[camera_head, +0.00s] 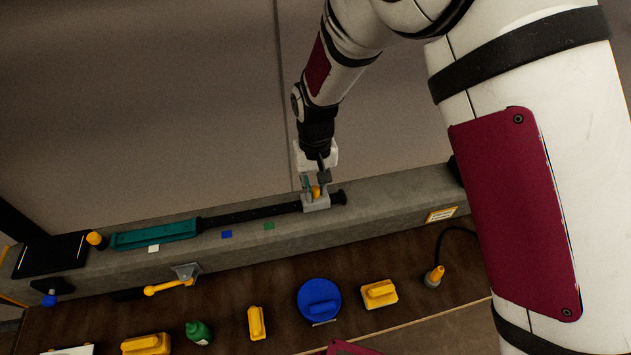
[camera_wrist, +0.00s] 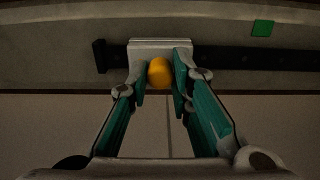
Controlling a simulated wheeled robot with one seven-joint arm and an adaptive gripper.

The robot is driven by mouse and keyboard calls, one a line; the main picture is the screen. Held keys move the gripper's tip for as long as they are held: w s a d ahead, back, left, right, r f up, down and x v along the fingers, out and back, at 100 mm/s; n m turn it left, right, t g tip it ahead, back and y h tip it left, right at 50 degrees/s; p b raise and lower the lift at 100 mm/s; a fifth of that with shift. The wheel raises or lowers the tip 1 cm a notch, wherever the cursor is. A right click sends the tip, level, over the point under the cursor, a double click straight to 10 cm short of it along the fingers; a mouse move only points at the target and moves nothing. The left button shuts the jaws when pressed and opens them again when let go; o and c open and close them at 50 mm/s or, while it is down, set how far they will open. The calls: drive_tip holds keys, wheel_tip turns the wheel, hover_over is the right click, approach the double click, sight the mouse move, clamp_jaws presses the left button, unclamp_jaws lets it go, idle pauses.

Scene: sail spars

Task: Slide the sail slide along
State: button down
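The sail slide is a light grey block (camera_head: 316,204) with a yellow knob (camera_wrist: 160,73) on it. It sits near the right end of a black rail (camera_head: 255,213) in the head view. In the wrist view the slide's grey top edge (camera_wrist: 160,43) shows near the rail's left end stop (camera_wrist: 99,56). My gripper (camera_head: 316,187) is down at the slide. Its two green-padded fingers (camera_wrist: 160,80) stand on either side of the knob and appear to touch it.
Blue (camera_head: 227,235) and green (camera_head: 269,226) marks lie on the grey beam in front of the rail.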

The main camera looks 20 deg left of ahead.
drive_tip(key=shift+s+a+r+p, duration=0.1)
drive_tip(key=shift+s+a, duration=0.95)
drive_tip(key=shift+a, duration=0.65)
drive_tip(key=shift+s+a+f+p, duration=0.15)
drive_tip(key=shift+s+a, duration=0.95)
drive_tip(key=shift+a, duration=0.6)
drive_tip(key=shift+s+a+r+p, duration=0.15)
drive_tip(key=shift+s+a, duration=0.9)
drive_tip(key=shift+a, duration=0.65)
drive_tip(key=c, duration=1.4)
unclamp_jaws()
drive_tip(key=shift+d, duration=0.1)
drive_tip(key=shift+o, duration=0.2)
wheel_tip(320, 180, up, 12)
